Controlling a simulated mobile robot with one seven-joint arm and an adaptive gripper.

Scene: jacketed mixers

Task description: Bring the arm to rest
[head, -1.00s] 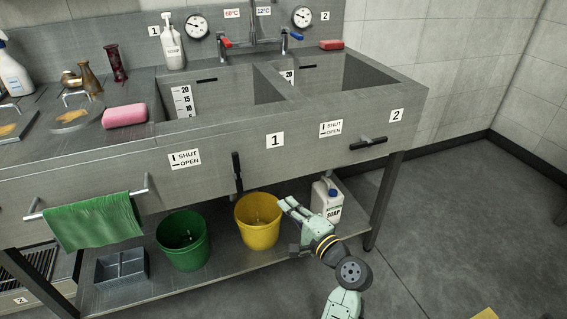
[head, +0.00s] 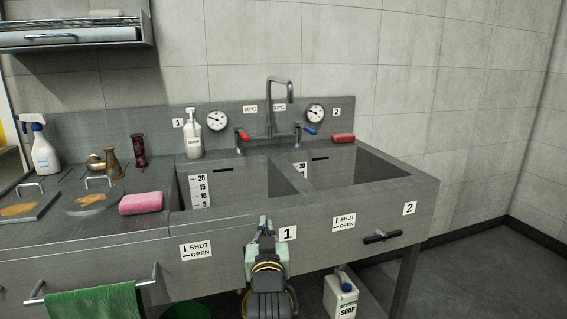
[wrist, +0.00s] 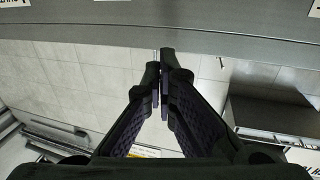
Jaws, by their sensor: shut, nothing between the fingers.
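My gripper (head: 265,226) is in front of the sink's front panel, just left of the "1" plate (head: 288,233). It points upward and away from me, and it holds nothing. In the wrist view, its two dark fingers (wrist: 161,86) come together at the tips. My wrist and forearm rise from the bottom edge of the head view. The upright black lever that stood left of the "1" plate cannot be made out behind my gripper.
The double sink (head: 300,184) has a front edge close behind my gripper. A horizontal black lever (head: 382,237) sticks out at the right. A soap jug (head: 341,296) stands below, and a green towel (head: 97,303) hangs at lower left. Floor at the right is clear.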

